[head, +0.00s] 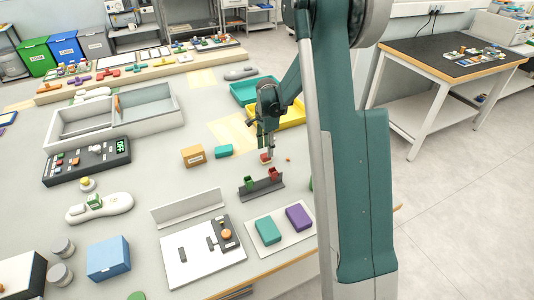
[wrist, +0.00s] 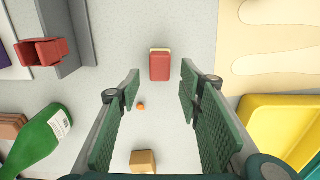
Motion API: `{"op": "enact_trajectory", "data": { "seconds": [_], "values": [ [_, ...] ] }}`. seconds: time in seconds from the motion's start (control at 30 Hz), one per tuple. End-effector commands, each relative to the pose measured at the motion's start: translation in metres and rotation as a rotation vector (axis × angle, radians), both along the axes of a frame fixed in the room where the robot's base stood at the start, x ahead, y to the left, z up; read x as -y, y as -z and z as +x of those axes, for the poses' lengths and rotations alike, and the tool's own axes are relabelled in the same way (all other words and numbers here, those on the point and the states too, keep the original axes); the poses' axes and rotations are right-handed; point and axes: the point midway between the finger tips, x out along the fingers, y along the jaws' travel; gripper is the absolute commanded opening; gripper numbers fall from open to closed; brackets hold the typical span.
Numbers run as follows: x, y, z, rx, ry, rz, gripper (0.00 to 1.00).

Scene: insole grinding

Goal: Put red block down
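A small red block (head: 265,157) with a tan edge lies on the grey table below my gripper (head: 270,148). In the wrist view the red block (wrist: 160,67) shows just beyond the fingertips, centred between them. My gripper (wrist: 160,82) is open, with clear gaps between the block and both green fingers. Nothing is held between the fingers. Another red piece (head: 273,174) sits on a dark angled rail (head: 262,187) beside a green piece (head: 249,181); this red piece also shows at the upper left of the wrist view (wrist: 42,52).
A tiny orange ball (wrist: 141,106) and a tan block (wrist: 143,161) lie nearby. A green bottle (wrist: 40,140) is at the left. A yellow tray (head: 291,115) stands behind. An orange box (head: 193,156) and a teal block (head: 223,151) stand to the left.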

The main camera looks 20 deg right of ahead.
Motion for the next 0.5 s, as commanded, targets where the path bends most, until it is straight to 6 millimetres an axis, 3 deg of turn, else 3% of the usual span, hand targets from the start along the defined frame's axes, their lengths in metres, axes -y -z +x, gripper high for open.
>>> {"op": "enact_trajectory", "data": {
  "seconds": [0.2, 0.5],
  "values": [
    [0.000, -0.037, 0.000, 0.000, 0.000, 0.000, 0.36],
    [0.000, -0.064, 0.000, 0.000, 0.000, 0.000, 0.36]
  ]
}}
